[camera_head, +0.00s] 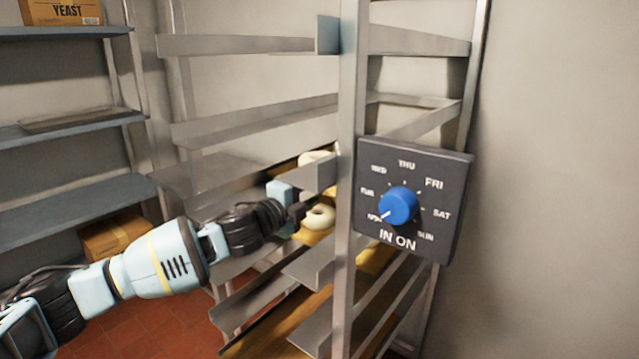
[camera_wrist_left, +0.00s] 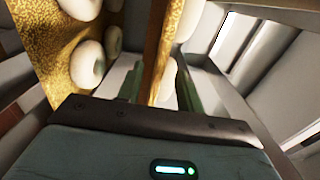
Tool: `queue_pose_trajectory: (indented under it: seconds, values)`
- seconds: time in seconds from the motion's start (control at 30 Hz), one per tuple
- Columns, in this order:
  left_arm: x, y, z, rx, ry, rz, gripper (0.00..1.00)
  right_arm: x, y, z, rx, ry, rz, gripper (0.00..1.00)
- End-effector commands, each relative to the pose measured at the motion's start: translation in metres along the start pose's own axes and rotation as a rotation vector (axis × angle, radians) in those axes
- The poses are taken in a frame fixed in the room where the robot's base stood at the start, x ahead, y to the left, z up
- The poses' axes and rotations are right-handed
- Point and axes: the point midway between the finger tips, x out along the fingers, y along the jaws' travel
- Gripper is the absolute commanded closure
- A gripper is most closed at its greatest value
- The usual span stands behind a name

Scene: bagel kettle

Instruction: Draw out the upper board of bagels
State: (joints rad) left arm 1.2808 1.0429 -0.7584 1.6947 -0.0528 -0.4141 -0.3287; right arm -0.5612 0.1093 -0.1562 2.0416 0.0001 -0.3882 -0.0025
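The rack holds a cornmeal-dusted upper board (camera_head: 313,237) with pale bagels (camera_head: 320,217) on it, partly hidden by a rack post and my gripper. My left gripper (camera_head: 298,212) reaches in from the left to this board's near end. In the left wrist view a board's edge (camera_wrist_left: 155,45) lies between the two green fingers (camera_wrist_left: 160,88), which stand apart with a gap visible beside it. Another dusted surface with bagels (camera_wrist_left: 88,65) shows to the left there. My right gripper is not in view.
A lower wooden board (camera_head: 285,325) lies on lower runners. The rack post (camera_head: 347,180) carries a dial box (camera_head: 413,200) close on the right. Grey shelves (camera_head: 75,210) with boxes stand at left. Empty runners (camera_head: 240,125) lie above.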

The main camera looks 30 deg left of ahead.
Motion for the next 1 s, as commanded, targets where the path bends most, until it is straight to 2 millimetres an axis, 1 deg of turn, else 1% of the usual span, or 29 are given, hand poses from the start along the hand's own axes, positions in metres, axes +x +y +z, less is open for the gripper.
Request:
queue_pose_trajectory:
  seconds: [0.03,0.2,0.4,0.6,0.87,1.0]
  values:
    - [0.006,-0.003,0.000,-0.003,-0.001,-0.002,0.64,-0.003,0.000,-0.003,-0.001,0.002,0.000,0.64]
    - [0.022,-0.003,-0.001,-0.001,0.000,-0.002,0.64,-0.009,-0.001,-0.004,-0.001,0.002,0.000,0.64]
    - [0.036,-0.001,-0.001,-0.001,0.000,-0.001,0.64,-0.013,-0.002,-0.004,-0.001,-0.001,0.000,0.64]
    - [0.041,0.000,-0.001,0.000,0.001,0.000,0.64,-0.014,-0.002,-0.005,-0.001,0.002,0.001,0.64]
    - [0.042,0.001,-0.001,0.000,0.001,0.001,0.64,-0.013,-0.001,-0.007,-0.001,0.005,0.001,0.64]
    - [0.041,0.001,-0.001,0.000,0.001,0.001,0.82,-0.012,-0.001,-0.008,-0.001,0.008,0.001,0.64]
